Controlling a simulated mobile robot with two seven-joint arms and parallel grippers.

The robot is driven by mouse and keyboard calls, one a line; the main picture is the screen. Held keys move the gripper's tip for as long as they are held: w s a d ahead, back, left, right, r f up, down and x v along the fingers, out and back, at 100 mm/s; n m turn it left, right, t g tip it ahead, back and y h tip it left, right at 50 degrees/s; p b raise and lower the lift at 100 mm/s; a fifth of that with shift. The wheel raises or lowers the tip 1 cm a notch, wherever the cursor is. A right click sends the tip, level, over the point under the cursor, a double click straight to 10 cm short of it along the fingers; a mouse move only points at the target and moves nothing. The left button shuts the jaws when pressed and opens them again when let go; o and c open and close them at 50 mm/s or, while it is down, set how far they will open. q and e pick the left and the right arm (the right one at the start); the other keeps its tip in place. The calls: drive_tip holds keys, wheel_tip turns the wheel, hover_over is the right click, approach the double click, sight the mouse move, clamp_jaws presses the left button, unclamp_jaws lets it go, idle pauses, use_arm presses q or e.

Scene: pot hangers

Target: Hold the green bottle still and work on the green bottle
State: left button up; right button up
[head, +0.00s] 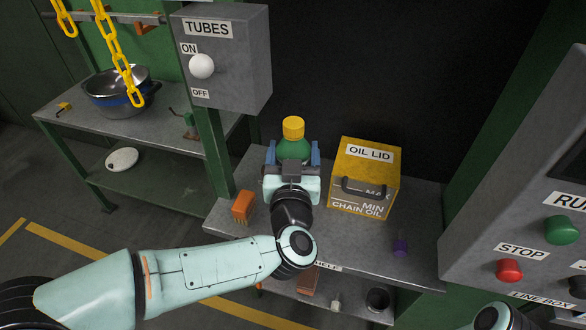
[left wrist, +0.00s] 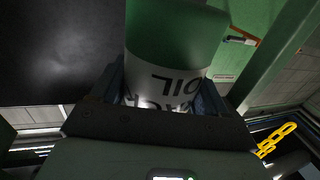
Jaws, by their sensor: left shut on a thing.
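The green bottle (head: 293,144) has a yellow cap and stands upright over the grey metal shelf, left of the yellow oil box. My left gripper (head: 291,160) is shut on it, with one blue finger on each side. In the left wrist view the bottle (left wrist: 172,60) fills the space between the fingers, and its white label reads upside down, with "OIL" legible. The gripper hides the bottle's lower part in the head view, so I cannot tell whether its base touches the shelf. A small piece of my right arm shows at the bottom right; its gripper is out of view.
A yellow box (head: 380,160) marked "OIL LID" and "MIN CHAIN OIL" stands right of the bottle. The grey TUBES box (head: 237,70) hangs at upper left. A button panel (head: 530,190) stands at right.

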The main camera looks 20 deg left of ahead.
use_arm(q)
drive_tip(key=shift+r, duration=1.1)
drive_tip(key=o, duration=0.8)
drive_tip(key=shift+c, duration=0.2)
drive_tip(key=c, duration=1)
drive_tip(key=shift+o, duration=0.2)
